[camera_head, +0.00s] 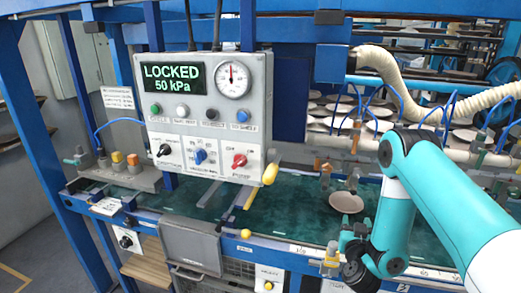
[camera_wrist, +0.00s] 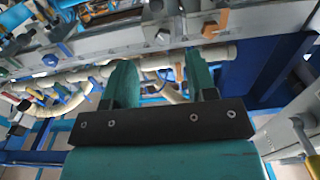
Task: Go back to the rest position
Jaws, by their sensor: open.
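My teal arm reaches in from the right in the head view, bent down at its elbow. My gripper (camera_head: 352,232) is at the front edge of the green bench top, just below a brown plate (camera_head: 346,202) in the picture. In the wrist view my gripper (camera_wrist: 162,82) has its two green fingers apart, with nothing between them. Pipes and rails show beyond the fingers. The plate cannot be made out in the wrist view.
A control box (camera_head: 205,115) reads "LOCKED 50 kPa" and carries a gauge (camera_head: 233,80), buttons and knobs. A ribbed hose (camera_head: 425,95) and racks of plates are behind. Blue posts (camera_head: 75,90) stand left. The green bench top (camera_head: 285,212) has clear room left of the plate.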

